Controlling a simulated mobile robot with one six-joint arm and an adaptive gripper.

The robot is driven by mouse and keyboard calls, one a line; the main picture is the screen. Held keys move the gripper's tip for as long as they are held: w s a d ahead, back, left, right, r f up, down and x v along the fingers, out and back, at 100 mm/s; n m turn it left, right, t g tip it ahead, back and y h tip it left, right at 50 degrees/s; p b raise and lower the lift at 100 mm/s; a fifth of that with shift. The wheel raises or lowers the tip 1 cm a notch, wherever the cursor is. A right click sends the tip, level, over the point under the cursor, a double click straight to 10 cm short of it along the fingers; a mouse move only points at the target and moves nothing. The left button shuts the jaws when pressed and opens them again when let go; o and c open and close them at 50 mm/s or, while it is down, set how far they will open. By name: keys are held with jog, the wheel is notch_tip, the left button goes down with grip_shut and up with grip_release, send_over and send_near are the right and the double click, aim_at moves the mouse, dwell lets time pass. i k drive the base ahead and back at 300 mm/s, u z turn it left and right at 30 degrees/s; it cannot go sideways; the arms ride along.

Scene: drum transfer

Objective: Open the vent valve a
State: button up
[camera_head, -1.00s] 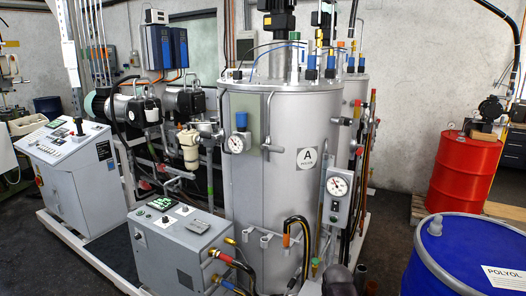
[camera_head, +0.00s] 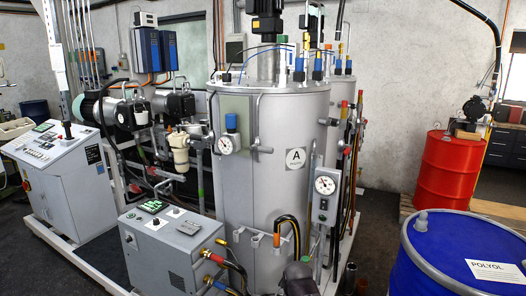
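A grey control box (camera_head: 170,245) with hoses stands front left of the tank. A blue drum (camera_head: 425,265) labelled POLYOL is at the lower right, a red drum (camera_head: 447,172) behind it. Dark floor shows between tank and drums. A control console (camera_head: 60,180) stands at the left.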

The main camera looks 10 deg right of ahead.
aim_at(261, 149)
jog(key=z, duration=0.05)
jog(key=i, duration=1)
jog(key=u, duration=0.05)
